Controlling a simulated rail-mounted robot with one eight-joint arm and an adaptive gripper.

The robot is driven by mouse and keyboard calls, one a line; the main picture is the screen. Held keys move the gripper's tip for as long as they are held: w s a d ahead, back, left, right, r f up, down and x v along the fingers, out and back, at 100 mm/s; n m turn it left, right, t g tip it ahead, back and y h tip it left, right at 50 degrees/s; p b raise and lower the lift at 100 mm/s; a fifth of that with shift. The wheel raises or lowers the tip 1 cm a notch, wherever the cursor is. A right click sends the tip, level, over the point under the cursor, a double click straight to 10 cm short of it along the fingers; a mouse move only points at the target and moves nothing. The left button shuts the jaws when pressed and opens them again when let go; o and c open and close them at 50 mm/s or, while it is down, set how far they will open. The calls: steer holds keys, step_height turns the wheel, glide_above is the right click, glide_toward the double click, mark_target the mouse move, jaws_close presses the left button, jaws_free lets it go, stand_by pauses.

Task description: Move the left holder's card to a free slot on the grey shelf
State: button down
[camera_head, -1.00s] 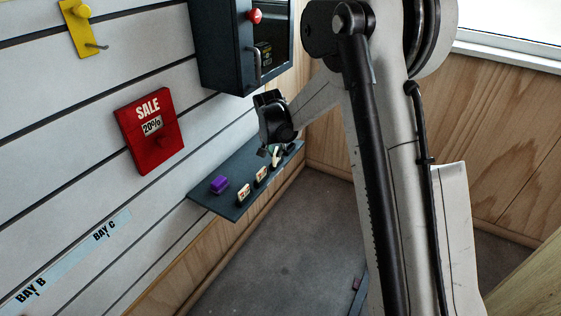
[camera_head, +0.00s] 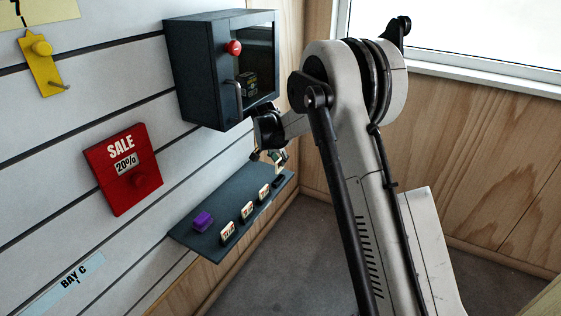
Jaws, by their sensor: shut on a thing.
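The grey shelf (camera_head: 222,205) juts from the slatted wall, low in the picture. Three small holders with pale printed cards stand along its front edge: a near one (camera_head: 227,232), a middle one (camera_head: 247,210) and a farther one (camera_head: 264,193). A dark low piece (camera_head: 279,182) beyond them shows no pale card. My gripper (camera_head: 270,158) is above the shelf's far end, below the dark cabinet. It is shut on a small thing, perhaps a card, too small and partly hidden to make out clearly.
A purple block (camera_head: 203,221) sits on the shelf's near end. The dark cabinet (camera_head: 205,75) with a red knob and handle hangs close above my gripper. A red SALE sign (camera_head: 122,170) and a yellow hook plate (camera_head: 41,63) are on the wall.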

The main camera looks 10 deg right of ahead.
mark_target(278, 171)
steer(key=shift+w+a+f, duration=0.15)
steer(key=shift+w+a, duration=0.05)
steer(key=shift+a, duration=0.05)
steer(key=shift+w+f+b, duration=0.2)
steer(key=shift+f+b, duration=0.2)
steer(key=shift+f, duration=0.55)
steer(key=shift+a+f, duration=0.3)
steer(key=shift+f, duration=0.3)
steer(key=shift+d+f+b, duration=0.15)
steer(key=shift+f+b, duration=0.3)
steer(key=shift+f, duration=0.1)
steer(key=shift+d+f+b, duration=0.15)
steer(key=shift+f+b, duration=0.3)
steer(key=shift+f, duration=0.1)
steer(key=c, duration=1.7)
jaws_free()
steer(key=shift+s, duration=0.1)
steer(key=shift+c, duration=0.2)
